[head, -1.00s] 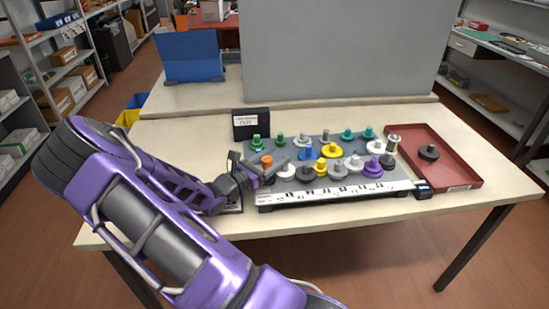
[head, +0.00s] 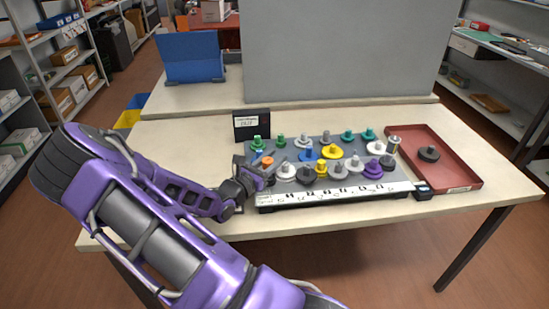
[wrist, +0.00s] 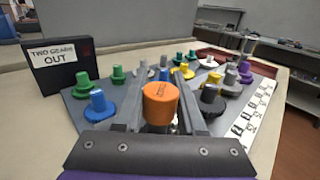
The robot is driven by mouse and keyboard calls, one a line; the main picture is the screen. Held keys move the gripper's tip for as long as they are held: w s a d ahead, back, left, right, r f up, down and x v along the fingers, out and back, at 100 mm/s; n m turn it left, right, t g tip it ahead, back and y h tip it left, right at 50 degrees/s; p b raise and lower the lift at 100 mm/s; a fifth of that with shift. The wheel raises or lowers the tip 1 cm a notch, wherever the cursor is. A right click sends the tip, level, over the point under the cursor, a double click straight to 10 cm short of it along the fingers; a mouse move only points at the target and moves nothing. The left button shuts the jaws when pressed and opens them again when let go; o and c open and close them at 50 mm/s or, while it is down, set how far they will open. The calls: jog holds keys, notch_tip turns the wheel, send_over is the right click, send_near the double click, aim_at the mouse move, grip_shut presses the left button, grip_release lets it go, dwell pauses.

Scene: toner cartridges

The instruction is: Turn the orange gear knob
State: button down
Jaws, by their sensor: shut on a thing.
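The orange gear knob (wrist: 161,103) stands large in the middle of the wrist view, between the two grey fingers of my gripper (wrist: 161,88). My gripper is shut on it. In the head view the orange gear knob (head: 267,160) shows at the left end of the grey board (head: 300,143), with my gripper (head: 262,171) right at it. The knob's lower part is hidden in the wrist view. The knob looks upright on the board.
Several green, blue, white, yellow, grey and purple gear knobs stand close by on the board. A blue knob (wrist: 98,106) is just left of my fingers. A black sign reading "TWO GEARS OUT" (wrist: 60,64) stands behind. A red tray (head: 460,178) with a dark gear (head: 428,154) lies right.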

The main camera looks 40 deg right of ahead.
jog(key=c, duration=0.5)
grip_release()
jog(key=shift+a, duration=0.1)
jog(key=v, duration=1.7)
jog(key=shift+p, duration=0.3)
jog(key=shift+a, duration=0.15)
